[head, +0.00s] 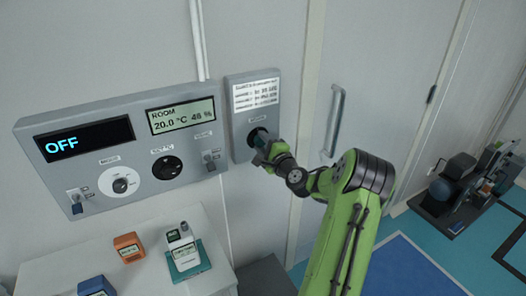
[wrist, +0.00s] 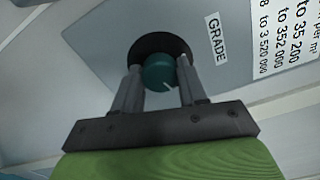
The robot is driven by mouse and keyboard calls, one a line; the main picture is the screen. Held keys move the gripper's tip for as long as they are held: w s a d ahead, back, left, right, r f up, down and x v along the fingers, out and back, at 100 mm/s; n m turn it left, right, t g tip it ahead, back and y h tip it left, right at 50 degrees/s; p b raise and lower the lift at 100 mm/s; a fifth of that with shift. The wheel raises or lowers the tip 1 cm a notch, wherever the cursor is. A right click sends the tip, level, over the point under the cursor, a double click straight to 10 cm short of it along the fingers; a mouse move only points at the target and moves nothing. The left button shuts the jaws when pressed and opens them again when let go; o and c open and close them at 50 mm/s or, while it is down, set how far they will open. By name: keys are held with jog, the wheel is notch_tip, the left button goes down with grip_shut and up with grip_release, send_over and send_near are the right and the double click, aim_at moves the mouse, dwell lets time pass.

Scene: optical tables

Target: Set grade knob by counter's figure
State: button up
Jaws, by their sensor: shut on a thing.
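The grade knob (wrist: 158,72) is teal with a pale pointer mark, set on a dark round base under the label GRADE in the wrist view. My gripper (wrist: 160,82) is shut on it, one finger on each side. In the head view my gripper (head: 266,148) covers most of the knob on the small right-hand panel (head: 238,148). A printed table of figures (wrist: 289,35) is beside the knob; it also shows at the top of that panel (head: 256,95). The counter (head: 182,247), a small white device on a teal base, stands on the bench; its figure is too small to read.
The wide grey panel (head: 140,203) holds a display reading OFF (head: 84,139), a room display reading 20.0 °C 48 % (head: 182,115), a white dial, a black dial and switches. Orange (head: 128,247) and blue (head: 96,287) blocks stand on the bench. A door handle (head: 334,120) is right of my gripper.

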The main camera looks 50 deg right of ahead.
jog(key=shift+f+n+b, duration=0.15)
jog(key=shift+n+b, duration=0.75)
jog(key=shift+n, duration=0.2)
jog(key=o, duration=1.1)
jog(key=shift+c, duration=0.2)
jog(key=shift+s, duration=0.15)
jog(key=b+v, duration=0.3)
jog(key=v, duration=1.2)
jog(key=shift+s, duration=0.25)
jog(key=shift+a, duration=0.1)
